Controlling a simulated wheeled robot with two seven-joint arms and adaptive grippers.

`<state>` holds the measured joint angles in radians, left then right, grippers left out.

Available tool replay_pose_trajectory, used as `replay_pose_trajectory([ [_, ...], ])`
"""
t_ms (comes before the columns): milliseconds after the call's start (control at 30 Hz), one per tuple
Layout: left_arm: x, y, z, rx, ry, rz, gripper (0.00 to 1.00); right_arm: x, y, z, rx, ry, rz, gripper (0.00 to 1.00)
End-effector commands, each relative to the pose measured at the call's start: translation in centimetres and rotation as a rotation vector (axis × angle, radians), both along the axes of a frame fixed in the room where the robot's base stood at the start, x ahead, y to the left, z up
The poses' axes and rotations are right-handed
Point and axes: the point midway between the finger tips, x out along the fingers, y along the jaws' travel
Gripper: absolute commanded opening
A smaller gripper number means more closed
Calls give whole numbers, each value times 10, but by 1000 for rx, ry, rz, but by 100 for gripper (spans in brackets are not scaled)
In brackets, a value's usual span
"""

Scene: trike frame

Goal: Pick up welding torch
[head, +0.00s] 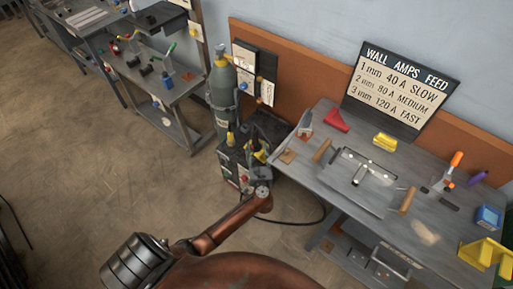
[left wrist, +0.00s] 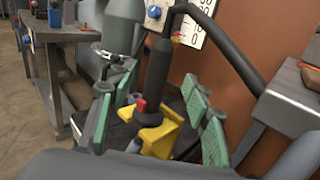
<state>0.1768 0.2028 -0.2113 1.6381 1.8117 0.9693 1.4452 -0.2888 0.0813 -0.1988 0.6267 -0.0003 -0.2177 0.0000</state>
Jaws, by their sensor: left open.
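The welding torch (left wrist: 158,75) shows in the left wrist view as a black handle with a red trigger. It stands nearly upright in a yellow holder (left wrist: 160,135), and its thick black cable arcs up and to the right. My left gripper (left wrist: 157,98) is open, with one green-padded finger on each side of the torch and a visible gap to each. In the head view my left arm reaches to the welding machine (head: 232,165), where the gripper and torch are small and hard to separate. My right gripper is not in view.
A grey gas cylinder (head: 222,90) stands behind the machine. The workbench (head: 335,190) at right holds a clamped plate, tools and a yellow block (head: 385,141). A sign (head: 404,88) stands behind it. A second bench (head: 185,100) is at the back left. The floor (head: 90,170) at left is open.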

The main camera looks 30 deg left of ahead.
Motion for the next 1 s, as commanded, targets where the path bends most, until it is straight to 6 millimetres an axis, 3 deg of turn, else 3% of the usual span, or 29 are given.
replay_pose_trajectory([
  [400,29,23,3,-51,-29,11,45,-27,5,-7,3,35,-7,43],
  [700,58,48,3,-51,-26,11,45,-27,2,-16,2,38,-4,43],
  [1000,60,51,4,-52,-26,11,44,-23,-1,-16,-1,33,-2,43],
])
